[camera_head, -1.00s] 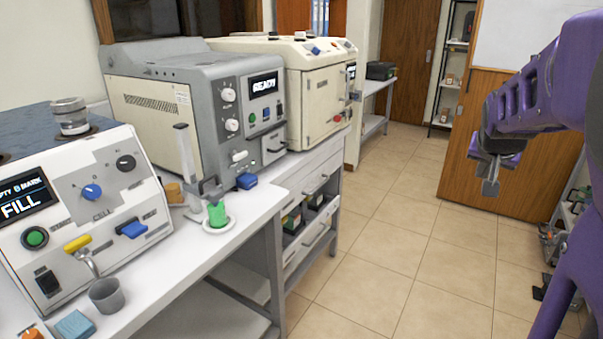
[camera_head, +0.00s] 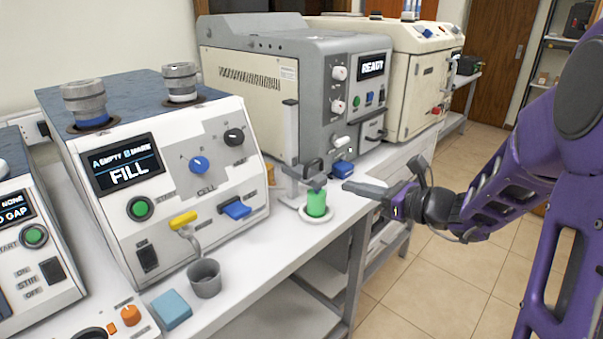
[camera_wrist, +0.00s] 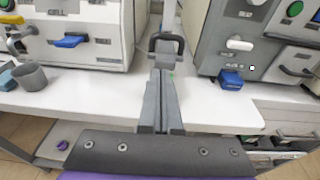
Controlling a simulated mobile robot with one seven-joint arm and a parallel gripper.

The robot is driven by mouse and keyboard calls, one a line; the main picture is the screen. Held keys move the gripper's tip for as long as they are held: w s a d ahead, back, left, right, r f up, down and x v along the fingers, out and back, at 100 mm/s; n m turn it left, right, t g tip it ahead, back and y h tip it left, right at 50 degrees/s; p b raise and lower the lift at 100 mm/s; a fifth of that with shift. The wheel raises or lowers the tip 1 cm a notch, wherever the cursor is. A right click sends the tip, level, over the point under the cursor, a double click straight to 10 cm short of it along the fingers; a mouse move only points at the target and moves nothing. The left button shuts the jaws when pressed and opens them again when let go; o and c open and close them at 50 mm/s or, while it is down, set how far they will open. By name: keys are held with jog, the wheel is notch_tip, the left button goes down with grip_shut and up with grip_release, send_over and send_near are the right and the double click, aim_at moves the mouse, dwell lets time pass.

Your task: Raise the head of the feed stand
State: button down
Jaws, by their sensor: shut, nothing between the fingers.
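The feed stand (camera_head: 290,130) is a grey upright post on the bench between two machines. Its head (camera_head: 303,178) is low on the post, just above a green container (camera_head: 316,204) on a white round base. A dark loop handle (camera_head: 313,165) sits on the head; it also shows in the wrist view (camera_wrist: 167,40), just beyond my fingertips. My gripper (camera_head: 348,185) is shut and empty, to the right of the head and pointing at it. In the wrist view the fingers (camera_wrist: 163,85) hide most of the head and container.
The FILL machine (camera_head: 185,165) stands left and the READY machine (camera_head: 275,75) behind. A grey cup (camera_head: 205,279) and blue block (camera_head: 171,310) are at the bench front. A blue lever (camera_head: 342,169) is close behind my gripper. The floor at right is clear.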

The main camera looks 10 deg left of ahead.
aim_at(318, 179)
jog(key=shift+m, duration=0.3)
jog(key=x, duration=0.7)
jog(key=r+b+x, duration=0.1)
jog(key=x, duration=0.2)
jog(key=shift+w+a+f, duration=0.1)
jog(key=shift+w, duration=0.2)
notch_tip(318, 179, up, 12)
jog(key=p, duration=0.7)
jog(key=shift+r, duration=0.2)
